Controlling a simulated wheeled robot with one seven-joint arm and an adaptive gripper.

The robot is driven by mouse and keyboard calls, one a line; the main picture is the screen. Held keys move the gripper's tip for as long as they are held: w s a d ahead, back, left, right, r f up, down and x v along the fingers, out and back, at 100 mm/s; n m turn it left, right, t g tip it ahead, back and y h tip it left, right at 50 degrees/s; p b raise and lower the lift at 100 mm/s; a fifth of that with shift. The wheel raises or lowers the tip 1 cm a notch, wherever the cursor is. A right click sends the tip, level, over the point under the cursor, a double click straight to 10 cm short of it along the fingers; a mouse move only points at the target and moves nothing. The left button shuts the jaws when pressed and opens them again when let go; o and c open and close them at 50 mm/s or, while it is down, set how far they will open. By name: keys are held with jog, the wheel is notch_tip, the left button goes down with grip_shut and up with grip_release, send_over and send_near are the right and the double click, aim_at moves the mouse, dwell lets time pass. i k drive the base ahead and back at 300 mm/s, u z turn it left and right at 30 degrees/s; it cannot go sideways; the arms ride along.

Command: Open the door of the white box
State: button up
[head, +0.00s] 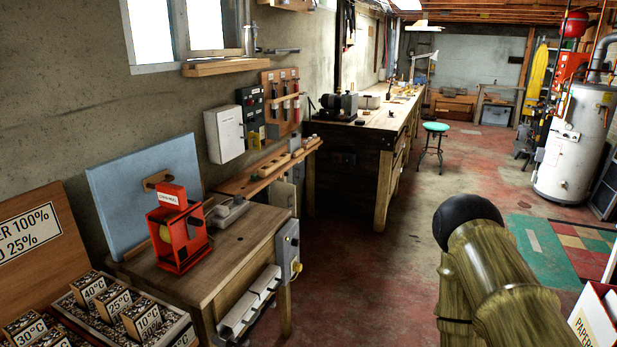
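The white box (224,133) is mounted on the concrete wall, left of the picture's middle, above the back of the wooden workbench. Its front looks flat against the body, so its door appears closed. A small dark mark shows near the right edge of its front; I cannot tell if it is a handle or a lock. My arm's wood-textured links, with a black rounded end, show at the lower right, well apart from the box. My gripper is not in this view.
A workbench (258,238) stands below the box, carrying a red device (180,228) and a blue panel (146,190). A dark panel (251,108) and a tool board (281,98) hang right of the box. Red floor (375,270) is clear beyond the bench.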

aim_at(230, 123)
jog(key=i, duration=2.55)
jog(key=u, duration=0.85)
jog(key=i, duration=0.45)
